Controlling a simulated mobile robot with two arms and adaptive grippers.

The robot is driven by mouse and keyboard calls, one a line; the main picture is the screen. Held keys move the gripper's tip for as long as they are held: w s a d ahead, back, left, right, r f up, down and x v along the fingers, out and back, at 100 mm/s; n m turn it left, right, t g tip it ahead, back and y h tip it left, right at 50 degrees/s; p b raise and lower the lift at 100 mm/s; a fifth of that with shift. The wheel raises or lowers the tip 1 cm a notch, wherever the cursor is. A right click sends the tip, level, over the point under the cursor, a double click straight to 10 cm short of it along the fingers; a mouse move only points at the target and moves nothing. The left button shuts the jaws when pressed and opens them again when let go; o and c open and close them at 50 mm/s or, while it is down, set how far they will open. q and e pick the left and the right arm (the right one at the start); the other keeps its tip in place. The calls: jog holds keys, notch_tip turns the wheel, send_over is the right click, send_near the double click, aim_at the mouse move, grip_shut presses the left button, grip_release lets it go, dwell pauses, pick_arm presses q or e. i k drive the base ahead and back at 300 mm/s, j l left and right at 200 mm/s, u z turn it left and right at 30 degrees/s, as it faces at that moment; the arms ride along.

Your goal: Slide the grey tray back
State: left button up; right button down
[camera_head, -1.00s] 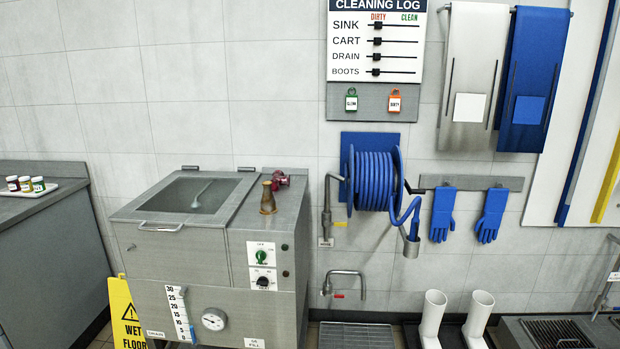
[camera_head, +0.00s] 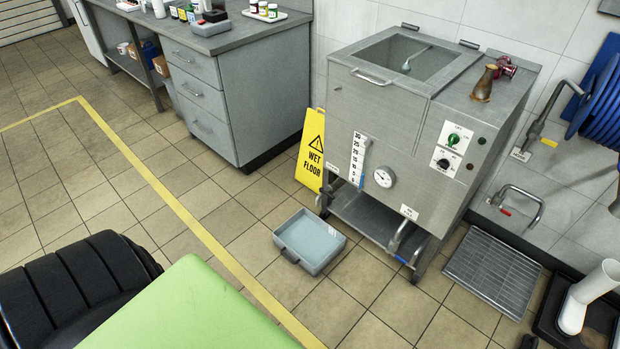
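The grey tray (camera_head: 309,241) sits on the tiled floor in the head view, in front of the steel jacketed mixer (camera_head: 400,150) and partly beside its left leg. It is a shallow rectangular box with a dark handle on its near-left side and a pale blue-grey inside, which may be liquid. The mixer has a lower shelf (camera_head: 372,219) close to the floor, right of the tray. Neither of my grippers is in view.
A yellow wet floor sign (camera_head: 311,150) stands just behind the tray, left of the mixer. A grey drawer cabinet (camera_head: 235,100) is at the back left. A floor grate (camera_head: 493,272) lies right of the mixer. A yellow floor line (camera_head: 190,220) runs left of the tray.

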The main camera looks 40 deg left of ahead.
aim_at(311, 242)
jog(key=u, duration=1.25)
jog(key=i+j, duration=0.1)
